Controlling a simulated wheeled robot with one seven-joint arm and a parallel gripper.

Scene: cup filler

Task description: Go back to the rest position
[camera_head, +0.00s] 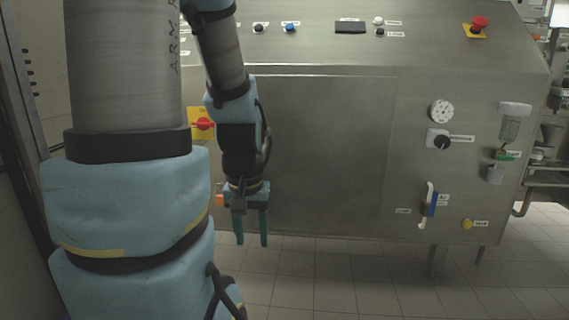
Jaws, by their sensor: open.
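My gripper (252,240) hangs pointing down in front of the lower left part of the steel machine (330,150). Its two blue-green fingers are apart, with nothing between them. My arm comes down from the top of the picture and covers the left part of the view. A yellow plate with a red rotary switch (203,124) shows partly behind my arm, to the left of it.
A red emergency button (479,24) sits on top. Tiled floor (330,285) in front is clear.

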